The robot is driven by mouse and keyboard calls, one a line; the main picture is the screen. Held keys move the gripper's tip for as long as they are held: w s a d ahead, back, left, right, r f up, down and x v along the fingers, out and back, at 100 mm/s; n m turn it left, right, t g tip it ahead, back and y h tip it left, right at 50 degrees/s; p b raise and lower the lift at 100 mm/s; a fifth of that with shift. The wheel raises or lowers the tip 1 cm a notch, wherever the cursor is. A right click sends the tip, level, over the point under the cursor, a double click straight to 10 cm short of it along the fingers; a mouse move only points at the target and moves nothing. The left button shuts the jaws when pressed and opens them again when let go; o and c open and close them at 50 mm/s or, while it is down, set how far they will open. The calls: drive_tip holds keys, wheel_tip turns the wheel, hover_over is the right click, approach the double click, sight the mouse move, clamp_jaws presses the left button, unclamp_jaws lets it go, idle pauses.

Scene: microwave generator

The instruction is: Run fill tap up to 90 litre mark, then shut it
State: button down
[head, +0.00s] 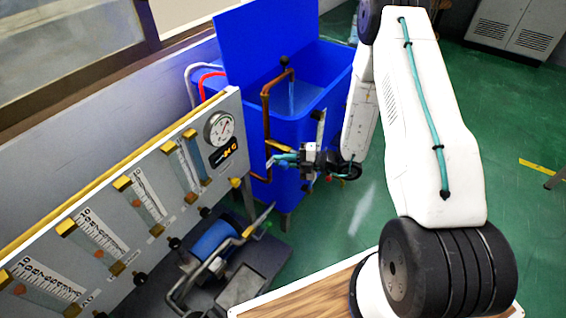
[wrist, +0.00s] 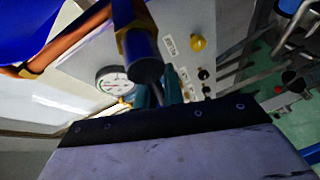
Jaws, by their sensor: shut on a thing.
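The blue tank (head: 325,88) stands behind the panel, its lid raised. A copper fill pipe (head: 266,118) rises along its near side and bends over the rim. A pale streak like running water (head: 291,97) falls from its spout. My gripper (head: 275,159) is at the tap on this pipe, beside the tank wall, shut on what looks like the tap handle. The handle is mostly hidden by the fingers. In the wrist view the copper pipe (wrist: 66,48) and a dark cylindrical part (wrist: 144,62) lie ahead of the teal fingers. I cannot read a 90 litre mark or the water level.
A panel (head: 165,160) with several flow tubes and a round dial gauge (head: 219,128) stands left of my gripper. A machine with a blue cylinder (head: 214,240) sits below it. A wooden tabletop (head: 310,292) is at the front.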

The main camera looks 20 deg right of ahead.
drive_tip(key=shift+r+m+y, duration=0.3)
drive_tip(key=shift+m, duration=0.2)
drive_tip(key=c, duration=1.5)
unclamp_jaws()
drive_tip(key=shift+d, duration=0.1)
drive_tip(key=v, duration=0.7)
drive_tip(key=shift+s+d, duration=0.25)
drive_tip(key=shift+d, duration=0.1)
drive_tip(key=shift+c, duration=0.4)
